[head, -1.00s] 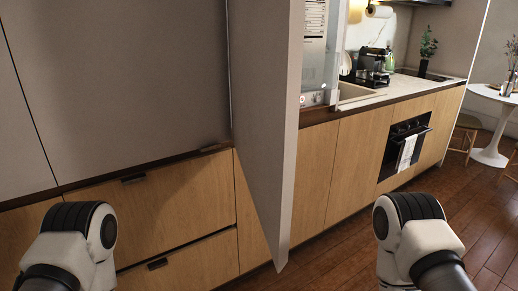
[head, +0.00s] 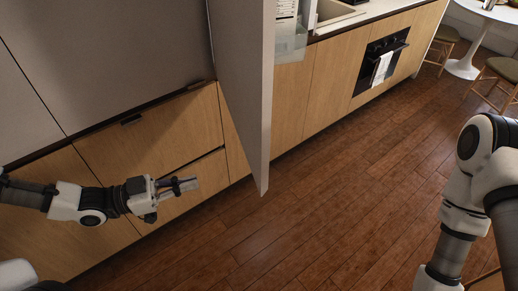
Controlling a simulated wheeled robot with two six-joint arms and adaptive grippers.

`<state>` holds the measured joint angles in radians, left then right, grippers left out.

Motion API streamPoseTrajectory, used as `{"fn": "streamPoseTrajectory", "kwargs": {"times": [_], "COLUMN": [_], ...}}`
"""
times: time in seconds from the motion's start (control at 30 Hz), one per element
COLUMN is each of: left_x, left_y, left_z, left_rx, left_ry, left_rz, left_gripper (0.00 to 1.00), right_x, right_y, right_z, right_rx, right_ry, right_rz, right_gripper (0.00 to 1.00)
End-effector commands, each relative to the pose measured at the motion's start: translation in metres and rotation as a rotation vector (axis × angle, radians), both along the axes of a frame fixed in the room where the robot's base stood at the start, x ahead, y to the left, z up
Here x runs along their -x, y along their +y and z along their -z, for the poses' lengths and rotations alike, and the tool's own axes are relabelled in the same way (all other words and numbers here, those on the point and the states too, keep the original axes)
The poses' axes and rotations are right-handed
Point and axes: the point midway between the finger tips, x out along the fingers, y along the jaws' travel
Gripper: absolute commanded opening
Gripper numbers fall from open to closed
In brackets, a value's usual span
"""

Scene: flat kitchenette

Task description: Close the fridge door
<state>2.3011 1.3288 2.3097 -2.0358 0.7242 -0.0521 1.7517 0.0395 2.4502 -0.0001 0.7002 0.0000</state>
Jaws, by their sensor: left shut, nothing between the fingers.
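The fridge door (head: 244,80) is a tall grey panel standing open, jutting out from the cabinet wall towards me. Its lower free corner hangs above the floor, and a clear door shelf (head: 290,38) shows past its edge on the right. My left gripper (head: 188,185) is shut and empty, in front of the wooden drawers. It is to the left of the door and apart from it. My right arm is at the right edge, and its gripper is out of view.
Wooden drawers (head: 160,135) lie behind my left gripper. A black oven (head: 382,58) with a white towel is in the counter beyond the door. A round white table (head: 490,10) and stools (head: 500,75) stand at the upper right. The wooden floor (head: 330,190) is clear in the middle.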

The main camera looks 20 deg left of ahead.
Motion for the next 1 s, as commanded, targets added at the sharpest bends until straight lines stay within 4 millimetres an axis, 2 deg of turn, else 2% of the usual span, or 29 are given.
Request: {"fn": "streamPoseTrajectory", "kwargs": {"times": [0.27,0.3,0.43,0.83,1.0], "left_x": [-0.014,-0.016,-0.025,-0.054,-0.066], "left_y": [-0.025,-0.029,-0.043,-0.089,-0.108], "left_z": [0.013,0.008,0.009,0.004,0.002], "left_rx": [-0.009,-0.008,-0.009,-0.011,-0.009], "left_ry": [0.001,0.001,0.003,0.003,0.002], "left_rz": [0.011,0.013,0.011,0.010,0.008], "left_gripper": [0.00,0.00,0.00,0.00,0.00], "right_x": [0.001,0.001,0.000,0.000,0.000], "right_y": [0.000,0.000,0.000,0.000,0.000], "right_z": [0.045,0.044,0.056,0.064,0.059], "right_rx": [0.000,0.000,0.000,0.000,0.000], "right_ry": [0.002,0.003,0.002,0.002,0.002], "right_rz": [0.000,0.000,0.001,0.000,0.001], "right_gripper": [0.38,0.38,0.38,0.38,0.38]}}
